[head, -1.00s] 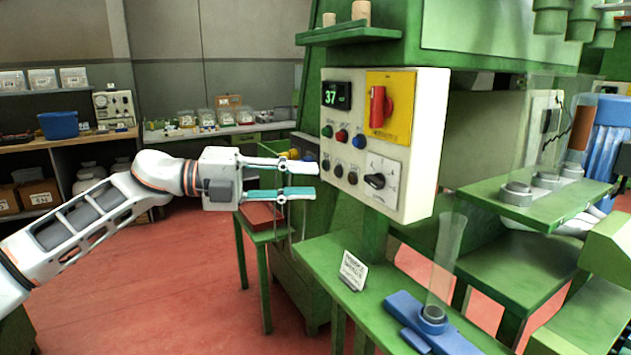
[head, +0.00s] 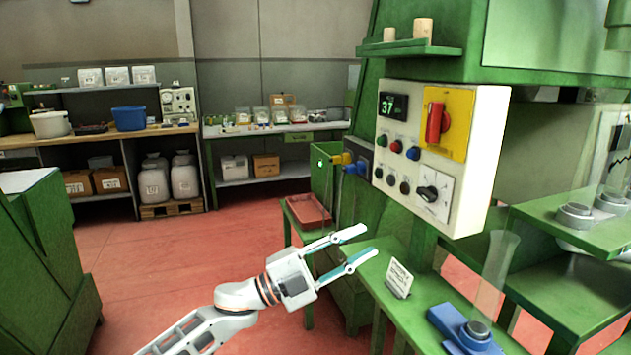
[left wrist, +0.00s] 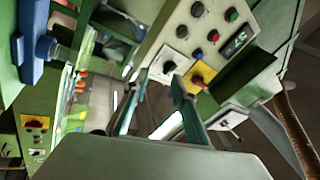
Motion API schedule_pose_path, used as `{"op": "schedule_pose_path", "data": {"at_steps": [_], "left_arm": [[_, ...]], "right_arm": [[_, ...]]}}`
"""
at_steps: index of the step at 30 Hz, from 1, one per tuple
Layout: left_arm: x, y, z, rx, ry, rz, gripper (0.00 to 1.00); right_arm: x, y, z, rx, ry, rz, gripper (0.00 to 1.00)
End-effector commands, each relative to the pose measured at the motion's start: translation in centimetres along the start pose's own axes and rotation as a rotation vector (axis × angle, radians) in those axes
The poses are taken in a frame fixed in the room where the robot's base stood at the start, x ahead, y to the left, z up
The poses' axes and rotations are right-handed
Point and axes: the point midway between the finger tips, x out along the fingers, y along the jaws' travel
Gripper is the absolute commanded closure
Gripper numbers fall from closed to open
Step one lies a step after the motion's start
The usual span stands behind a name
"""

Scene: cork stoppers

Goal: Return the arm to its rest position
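My left gripper (head: 358,248) is in the lower middle of the head view, with its arm coming in from the bottom left. Its two teal-padded fingers are apart with nothing between them. It is in front of and below the white control panel (head: 479,190), not touching it. In the left wrist view the open fingers (left wrist: 157,100) point toward the panel, which looks tilted there. The panel has a red rotary switch on a yellow plate (head: 452,108), coloured buttons, a black knob and a display that reads 37. My right gripper is in neither view.
A green bench (head: 372,279) with a small sign (head: 399,279) and a blue holder (head: 449,322) with a clear tube is right of the gripper. A green cabinet (head: 45,262) stands at the left. Open red floor (head: 180,262) lies between. Shelves line the back.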

Motion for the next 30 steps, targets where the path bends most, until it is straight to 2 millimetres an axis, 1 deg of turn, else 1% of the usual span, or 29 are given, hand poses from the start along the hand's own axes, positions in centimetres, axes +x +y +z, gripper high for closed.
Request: {"op": "schedule_pose_path", "data": {"at_steps": [1,3,5,8,14,15,17,18,20,21,23,24,26,27,29,30], "left_arm": [[-1.0,0.8,0.0,-0.050,-0.041,-0.036,0.74],[-2.4,2.0,0.5,-0.112,-0.103,-0.082,0.74],[-3.9,3.1,0.9,-0.166,-0.159,-0.119,0.74],[-6.6,5.0,1.6,-0.256,-0.259,-0.176,0.74],[-13.3,9.8,2.5,-0.433,-0.479,-0.264,0.74],[-14.9,10.8,2.6,-0.468,-0.526,-0.279,0.74],[-17.3,12.5,2.5,-0.520,-0.598,-0.298,0.74],[-18.9,13.6,2.4,-0.553,-0.646,-0.308,0.74],[-21.6,15.4,2.0,-0.603,-0.720,-0.322,0.74],[-23.3,16.6,1.7,-0.636,-0.770,-0.329,0.74],[-26.1,18.5,0.9,-0.686,-0.846,-0.338,0.74],[-27.9,19.7,0.3,-0.718,-0.897,-0.344,0.74],[-30.8,21.6,-0.8,-0.766,-0.975,-0.348,0.74],[-32.7,22.8,-1.6,-0.797,-1.028,-0.348,0.74],[-35.6,24.6,-3.2,-0.843,-1.106,-0.347,0.74],[-37.4,25.7,-4.3,-0.872,-1.156,-0.345,0.74]], "right_arm": [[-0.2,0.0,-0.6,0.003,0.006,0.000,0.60],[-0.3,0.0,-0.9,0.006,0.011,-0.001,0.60],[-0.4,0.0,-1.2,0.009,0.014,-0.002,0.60],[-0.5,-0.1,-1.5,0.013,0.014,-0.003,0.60],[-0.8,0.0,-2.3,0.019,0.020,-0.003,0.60],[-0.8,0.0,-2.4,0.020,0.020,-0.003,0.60],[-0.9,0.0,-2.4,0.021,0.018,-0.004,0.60],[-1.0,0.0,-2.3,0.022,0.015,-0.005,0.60],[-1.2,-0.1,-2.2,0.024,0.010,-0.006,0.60],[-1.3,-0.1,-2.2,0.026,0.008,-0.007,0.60],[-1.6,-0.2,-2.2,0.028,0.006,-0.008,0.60],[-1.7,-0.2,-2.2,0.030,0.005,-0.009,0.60],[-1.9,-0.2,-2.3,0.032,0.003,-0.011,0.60],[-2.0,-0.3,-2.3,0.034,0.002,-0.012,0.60],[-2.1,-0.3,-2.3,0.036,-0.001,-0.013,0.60],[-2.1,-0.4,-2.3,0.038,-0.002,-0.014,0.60]]}}
